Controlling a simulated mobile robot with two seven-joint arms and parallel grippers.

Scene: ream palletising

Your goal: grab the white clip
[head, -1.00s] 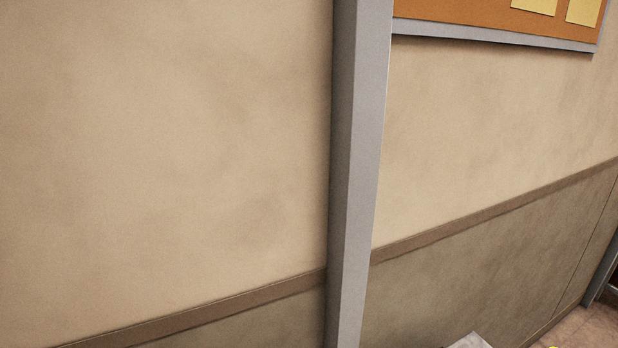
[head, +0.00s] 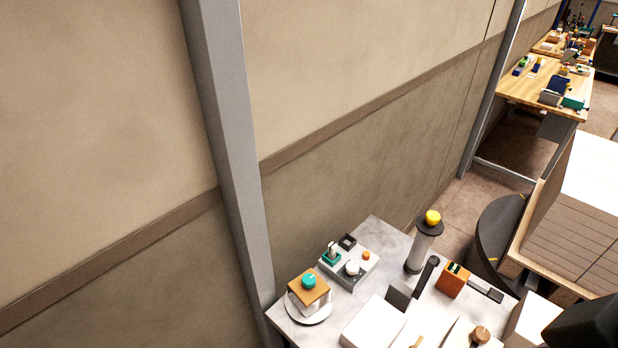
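I cannot make out a white clip for certain among the small things on the grey table (head: 384,238). A grey tray (head: 345,275) on that table holds a small white round piece (head: 353,268), a green piece (head: 331,258) with a white top, a dark block and an orange knob. Neither gripper can be made out. A dark, blurred shape cuts into the bottom right corner and hides part of what lies there; I cannot tell what it is.
A yellow-topped cylinder (head: 423,245), an orange box (head: 453,280) and white sheets share the table. A metal post (head: 225,130) rises along the wall.

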